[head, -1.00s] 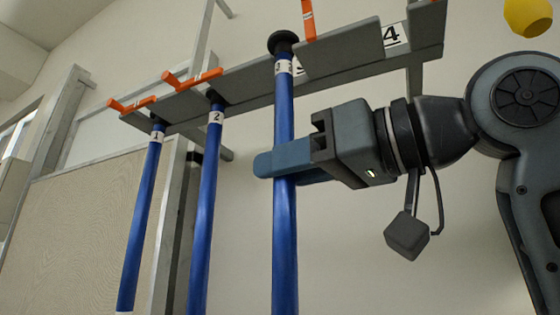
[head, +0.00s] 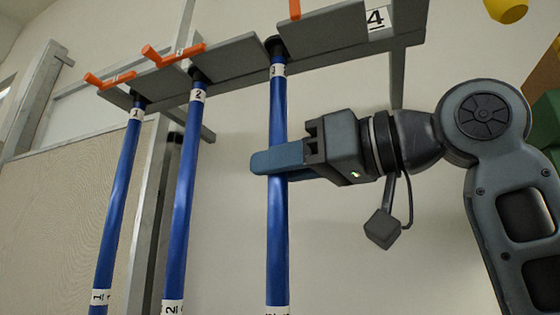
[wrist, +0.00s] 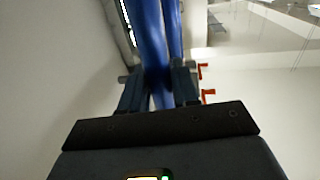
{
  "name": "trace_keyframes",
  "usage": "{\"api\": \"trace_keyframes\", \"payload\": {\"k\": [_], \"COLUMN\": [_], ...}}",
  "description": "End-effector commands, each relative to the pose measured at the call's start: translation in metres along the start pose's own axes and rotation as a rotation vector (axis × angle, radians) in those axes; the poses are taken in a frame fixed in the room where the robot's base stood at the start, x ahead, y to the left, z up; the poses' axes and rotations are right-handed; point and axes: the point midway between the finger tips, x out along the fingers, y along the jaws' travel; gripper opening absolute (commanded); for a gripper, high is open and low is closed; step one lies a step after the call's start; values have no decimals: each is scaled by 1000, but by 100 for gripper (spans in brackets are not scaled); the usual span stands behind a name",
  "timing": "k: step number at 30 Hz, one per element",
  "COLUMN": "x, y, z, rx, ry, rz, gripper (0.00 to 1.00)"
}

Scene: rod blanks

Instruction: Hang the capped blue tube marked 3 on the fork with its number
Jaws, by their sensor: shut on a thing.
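The blue tube marked 3 (head: 278,215) hangs upright in the head view, its black cap (head: 276,46) at the rail, in the gap between two grey plates. Part of the cap is hidden by the plate edges, so I cannot tell whether it rests on the fork. The grey rail (head: 235,57) carries the forks; a 4 sign (head: 376,17) shows at its right end, and no 3 sign is readable. My gripper (head: 278,160) is shut around the tube below its upper label. In the wrist view the tube (wrist: 152,40) runs between my fingers.
Blue tubes marked 1 (head: 118,200) and 2 (head: 183,190) hang to the left. Orange levers (head: 110,80) stick out from the rail. A yellow thing (head: 506,10) is at the upper right.

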Motion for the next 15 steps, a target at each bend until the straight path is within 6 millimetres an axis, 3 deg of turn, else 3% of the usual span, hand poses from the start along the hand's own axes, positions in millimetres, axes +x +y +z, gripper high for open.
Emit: {"api": "trace_keyframes", "payload": {"k": [8,9,15], "x": [0,0,0], "y": [0,0,0], "z": [0,0,0], "rx": [0,0,0], "ry": [0,0,0], "rz": [0,0,0], "gripper": [0,32,51]}}
